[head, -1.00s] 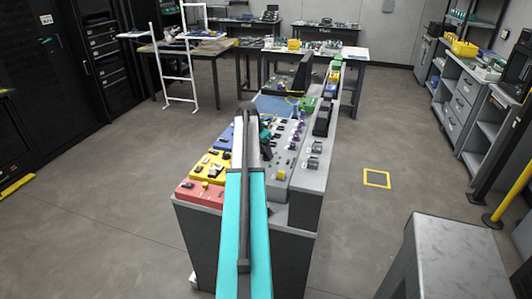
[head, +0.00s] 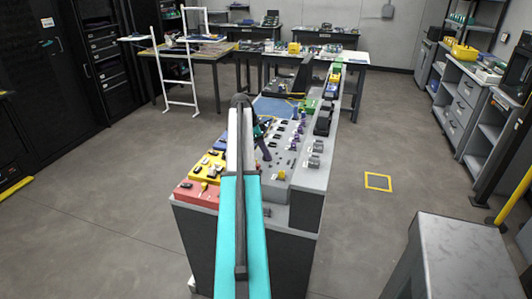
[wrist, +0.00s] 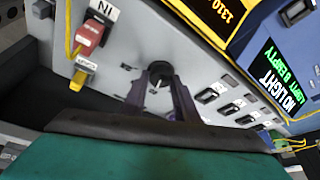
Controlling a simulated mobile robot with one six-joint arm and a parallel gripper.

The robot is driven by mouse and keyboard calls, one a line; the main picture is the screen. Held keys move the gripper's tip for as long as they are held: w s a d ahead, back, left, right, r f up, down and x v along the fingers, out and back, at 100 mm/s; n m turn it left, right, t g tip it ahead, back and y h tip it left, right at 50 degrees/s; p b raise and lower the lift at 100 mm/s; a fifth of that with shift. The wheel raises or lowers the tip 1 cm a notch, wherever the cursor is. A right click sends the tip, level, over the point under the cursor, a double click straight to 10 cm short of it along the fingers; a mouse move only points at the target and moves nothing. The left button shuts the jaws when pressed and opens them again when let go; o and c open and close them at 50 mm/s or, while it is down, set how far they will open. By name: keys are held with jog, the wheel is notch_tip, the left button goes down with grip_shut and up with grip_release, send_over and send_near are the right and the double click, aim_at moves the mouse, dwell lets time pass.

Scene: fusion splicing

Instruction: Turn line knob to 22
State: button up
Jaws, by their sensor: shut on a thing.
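A round black knob (wrist: 158,70) stands on a grey panel (wrist: 120,52) in the wrist view. I cannot read any number at it. My gripper (wrist: 160,84) has its two dark fingers on either side of the knob and is shut on it. In the head view my gripper (head: 265,153) reaches down onto the grey top of the long bench, partly hidden by my arm. The knob cannot be made out there.
A red plug (wrist: 89,36) and a yellow-tipped plug (wrist: 79,77) sit left of the knob. Several black switches run right of it. Lit displays (wrist: 282,82) stand beyond. A grey table (head: 455,255) stands at front right; the floor between is clear.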

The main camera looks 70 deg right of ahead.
jog(key=shift+w, duration=0.1)
jog(key=o, duration=1.1)
jog(key=shift+c, duration=0.2)
jog(key=shift+r, duration=0.1)
jog(key=b+v, duration=0.2)
jog(key=v, duration=1.1)
jog(key=shift+r+b, duration=0.35)
